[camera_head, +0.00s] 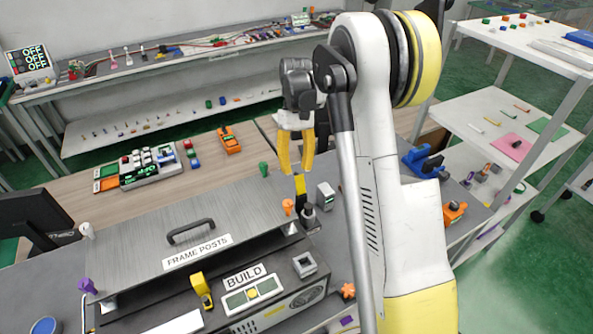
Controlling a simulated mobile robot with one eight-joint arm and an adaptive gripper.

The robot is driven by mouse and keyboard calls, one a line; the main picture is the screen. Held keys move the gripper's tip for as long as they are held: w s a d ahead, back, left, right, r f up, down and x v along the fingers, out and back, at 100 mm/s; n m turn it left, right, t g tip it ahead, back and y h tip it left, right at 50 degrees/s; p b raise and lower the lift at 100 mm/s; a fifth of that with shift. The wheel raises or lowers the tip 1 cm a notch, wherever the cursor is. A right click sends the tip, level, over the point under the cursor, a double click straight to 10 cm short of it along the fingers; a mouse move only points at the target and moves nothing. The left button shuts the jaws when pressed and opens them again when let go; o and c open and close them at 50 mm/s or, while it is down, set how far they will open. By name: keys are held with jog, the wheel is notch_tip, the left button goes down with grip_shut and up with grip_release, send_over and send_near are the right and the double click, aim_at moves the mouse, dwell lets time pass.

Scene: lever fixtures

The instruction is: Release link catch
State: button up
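My gripper (296,168) hangs in the upper middle of the view, pointing down, with its two yellow fingers apart and nothing visible between them. Just below the fingertips stands a small black piece with a yellow top (301,187), beside the right end of the box labelled FRAME POSTS (160,232). The gripper looks above this piece; I cannot tell whether they touch. No part is labelled as the link catch, so I cannot tell for sure which it is. A yellow lever-like part (202,290) sits on the front unit labelled BUILD (243,276).
An orange knob (288,206), a green knob (263,169) and a small grey box (325,196) stand close to the black piece. A black handle (191,230) rises from the box lid. A blue fixture (422,161) stands at the right. My arm hides part of the bench.

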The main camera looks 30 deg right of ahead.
jog(key=v, duration=1.1)
jog(key=shift+s, duration=0.1)
